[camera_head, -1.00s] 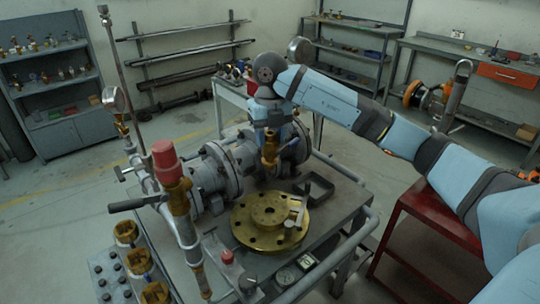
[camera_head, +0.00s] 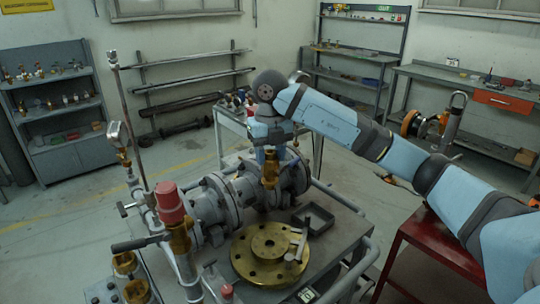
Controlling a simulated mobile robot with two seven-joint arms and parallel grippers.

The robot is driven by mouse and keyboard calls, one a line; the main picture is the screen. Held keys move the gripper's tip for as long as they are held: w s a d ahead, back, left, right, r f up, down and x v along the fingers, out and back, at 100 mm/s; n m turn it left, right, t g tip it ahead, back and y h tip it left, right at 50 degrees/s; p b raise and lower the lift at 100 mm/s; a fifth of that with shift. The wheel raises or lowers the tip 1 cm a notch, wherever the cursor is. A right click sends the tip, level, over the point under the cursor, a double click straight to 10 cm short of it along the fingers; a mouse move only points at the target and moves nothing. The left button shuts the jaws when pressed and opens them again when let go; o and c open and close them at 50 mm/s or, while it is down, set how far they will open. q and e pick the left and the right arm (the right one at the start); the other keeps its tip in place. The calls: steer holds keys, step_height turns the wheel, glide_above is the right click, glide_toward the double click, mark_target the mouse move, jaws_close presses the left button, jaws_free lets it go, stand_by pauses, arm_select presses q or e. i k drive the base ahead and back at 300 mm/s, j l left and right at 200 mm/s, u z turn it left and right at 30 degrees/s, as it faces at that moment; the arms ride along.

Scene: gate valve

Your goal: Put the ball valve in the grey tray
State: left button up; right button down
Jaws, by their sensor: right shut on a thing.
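My right gripper (camera_head: 269,138) points down above the far side of the work table. It is shut on the brass ball valve (camera_head: 271,170), which hangs below it in front of the grey flanged pipe assembly. The jaw contact is too small to see clearly. The grey tray (camera_head: 331,225) is a small, dark, open box on the table, right of and nearer than the valve. It looks empty. The held valve is apart from it. My left gripper is not in view.
A brass flange disc (camera_head: 241,259) with a pale tool on it lies in front of the tray. The flanged pipe (camera_head: 209,206) and a red-capped valve (camera_head: 170,203) stand left. A rail (camera_head: 357,262) edges the table's right side. A red table (camera_head: 432,243) stands right.

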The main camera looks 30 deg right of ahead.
mark_target(315, 228)
steer(key=l, duration=0.4)
steer(key=i+l, duration=0.15)
steer(key=l, duration=0.7)
steer(key=i, duration=0.05)
